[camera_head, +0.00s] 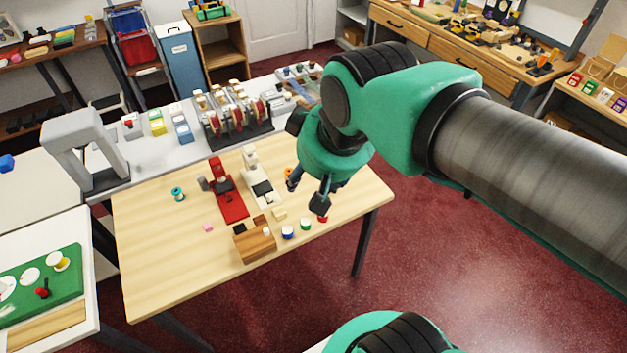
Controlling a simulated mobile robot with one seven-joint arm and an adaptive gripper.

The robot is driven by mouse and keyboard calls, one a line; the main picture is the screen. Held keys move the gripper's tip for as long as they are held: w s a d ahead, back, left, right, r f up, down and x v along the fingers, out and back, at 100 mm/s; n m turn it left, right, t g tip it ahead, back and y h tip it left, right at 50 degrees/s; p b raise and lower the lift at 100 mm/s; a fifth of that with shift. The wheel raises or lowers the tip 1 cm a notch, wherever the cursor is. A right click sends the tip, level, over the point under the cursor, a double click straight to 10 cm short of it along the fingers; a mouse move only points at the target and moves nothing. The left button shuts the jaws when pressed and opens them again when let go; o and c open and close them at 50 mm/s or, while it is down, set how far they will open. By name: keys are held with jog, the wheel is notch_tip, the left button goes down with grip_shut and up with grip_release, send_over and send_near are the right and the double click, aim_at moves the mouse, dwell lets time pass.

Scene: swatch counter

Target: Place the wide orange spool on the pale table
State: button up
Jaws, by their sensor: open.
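An orange piece (288,173), probably the wide orange spool, shows on the pale wooden table (160,265) just left of my gripper. A gripper finger partly hides it, so its full shape cannot be told. My gripper (306,194) points down over the table's right part, with its fingers apart and nothing seen between them. Whether the fingers touch the orange piece cannot be told. A teal spool (178,193) stands on the table's left part.
A red stapler-like device (229,200), a white one (262,190), a wooden block (254,243) and several small pots (288,232) stand on the wooden table. Its front left is clear. A white counter with machines (238,115) adjoins behind. A green mat (40,283) lies at left.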

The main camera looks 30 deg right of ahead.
jog(key=shift+s+a+f+m, duration=0.1)
jog(key=shift+s+f+m, duration=0.1)
jog(key=shift+s, duration=0.6)
jog(key=shift+s+a+f+m, duration=0.1)
jog(key=shift+s+f, duration=0.05)
jog(key=shift+s, duration=0.6)
